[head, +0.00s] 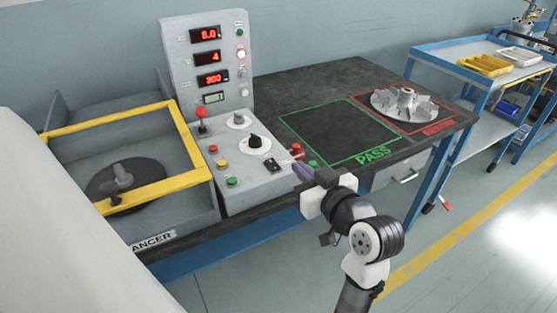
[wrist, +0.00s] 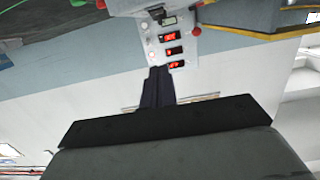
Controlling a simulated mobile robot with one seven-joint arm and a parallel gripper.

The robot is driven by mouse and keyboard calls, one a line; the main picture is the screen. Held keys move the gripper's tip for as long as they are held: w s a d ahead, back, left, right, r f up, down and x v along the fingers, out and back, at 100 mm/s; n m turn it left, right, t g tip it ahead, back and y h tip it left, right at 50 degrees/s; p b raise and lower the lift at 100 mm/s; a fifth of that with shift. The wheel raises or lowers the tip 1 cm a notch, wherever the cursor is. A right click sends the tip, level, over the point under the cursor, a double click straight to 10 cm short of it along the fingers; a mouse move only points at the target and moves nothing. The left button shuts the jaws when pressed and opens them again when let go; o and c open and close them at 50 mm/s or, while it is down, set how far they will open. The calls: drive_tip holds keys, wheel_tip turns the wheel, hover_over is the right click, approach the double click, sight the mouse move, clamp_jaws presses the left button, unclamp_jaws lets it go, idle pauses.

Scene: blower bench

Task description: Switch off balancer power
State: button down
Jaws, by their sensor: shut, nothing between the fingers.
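The balancer's grey control console (head: 240,185) stands at the left of the bench. Its upright panel (head: 180,45) carries lit red displays (head: 208,57) reading about 8.0, 4 and 300. The sloped face has a black rotary knob (head: 254,141), a small black switch (head: 271,164), a red-topped lever (head: 201,118), and red, yellow and green buttons. A red knob (head: 296,149) sits at its right edge. My gripper (head: 300,171) is shut and empty, just right of the console. In the wrist view its fingers (wrist: 158,84) show before the displays (wrist: 170,50), upside down.
A yellow-framed guard (head: 110,118) with a spindle is left of the console. A bladed rotor (head: 403,104) rests in the red-outlined area. The green PASS area (head: 340,130) is empty. A blue cart (head: 440,50) with yellow bins stands at the back right.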

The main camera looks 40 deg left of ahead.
drive_tip(key=shift+a, duration=0.1)
drive_tip(key=p, duration=0.2)
hover_over(279, 168)
drive_tip(key=shift+s+f, duration=0.1)
drive_tip(key=shift+f, duration=0.35)
wheel_tip(279, 168, down, 3)
drive_tip(key=shift+r, duration=0.1)
drive_tip(key=shift+a+f, duration=0.1)
drive_tip(key=shift+f, duration=0.6)
drive_tip(key=shift+p, duration=0.35)
